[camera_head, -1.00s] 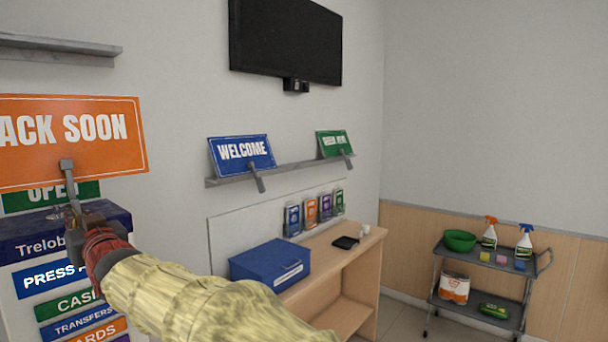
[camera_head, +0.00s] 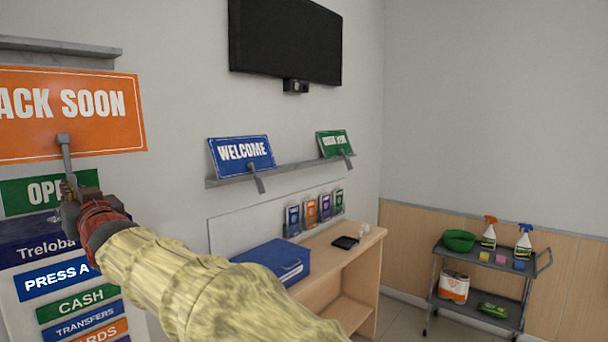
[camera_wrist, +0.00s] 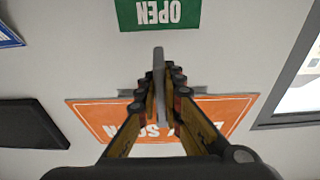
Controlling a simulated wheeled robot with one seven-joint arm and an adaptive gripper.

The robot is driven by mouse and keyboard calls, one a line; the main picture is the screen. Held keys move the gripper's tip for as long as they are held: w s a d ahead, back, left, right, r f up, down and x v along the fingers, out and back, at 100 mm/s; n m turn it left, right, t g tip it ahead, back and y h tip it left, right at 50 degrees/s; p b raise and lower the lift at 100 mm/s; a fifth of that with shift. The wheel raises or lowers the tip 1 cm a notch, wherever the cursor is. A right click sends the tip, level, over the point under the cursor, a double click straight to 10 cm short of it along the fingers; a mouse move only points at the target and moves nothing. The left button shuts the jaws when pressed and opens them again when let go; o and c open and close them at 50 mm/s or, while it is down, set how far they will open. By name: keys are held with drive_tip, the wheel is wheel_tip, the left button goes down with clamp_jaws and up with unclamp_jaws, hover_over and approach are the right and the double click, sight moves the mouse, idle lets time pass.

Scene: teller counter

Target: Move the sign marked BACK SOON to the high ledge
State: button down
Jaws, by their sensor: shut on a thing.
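The orange BACK SOON sign (camera_head: 100,112) is at the left of the head view, its left part cut off by the picture edge. A grey stem (camera_head: 66,155) runs down from its lower face to my gripper (camera_head: 70,190). My gripper is shut on that stem and holds the sign up. In the wrist view the sign (camera_wrist: 215,108) appears upside down behind my gripper's fingers (camera_wrist: 162,90). The grey high ledge (camera_head: 60,50) is on the wall just above the sign in the head view; the sign's top edge lies close below it in the picture.
A green OPEN sign (camera_head: 28,196) sits below, over the Trelobank machine (camera_head: 30,235). A lower ledge (camera_head: 280,170) bears a blue WELCOME sign (camera_head: 242,156) and a green sign (camera_head: 334,144). A black screen (camera_head: 285,42) hangs above. A wooden desk (camera_head: 350,275) stands below.

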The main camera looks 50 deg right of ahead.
sight(66, 149)
drive_tip(key=shift+r, duration=0.9)
drive_tip(key=shift+w+r+p, duration=0.1)
drive_tip(key=shift+r+p, duration=1.05)
drive_tip(key=shift+r, duration=2.15)
wheel_tip(66, 149, up, 7)
drive_tip(key=p, duration=0.2)
drive_tip(key=shift+w+f+t, duration=0.15)
drive_tip(key=shift+f+t, duration=0.05)
drive_tip(key=shift+t, duration=0.2)
wheel_tip(66, 149, up, 7)
drive_tip(key=p, duration=0.3)
drive_tip(key=shift+f, duration=0.15)
drive_tip(key=shift+w, duration=0.1)
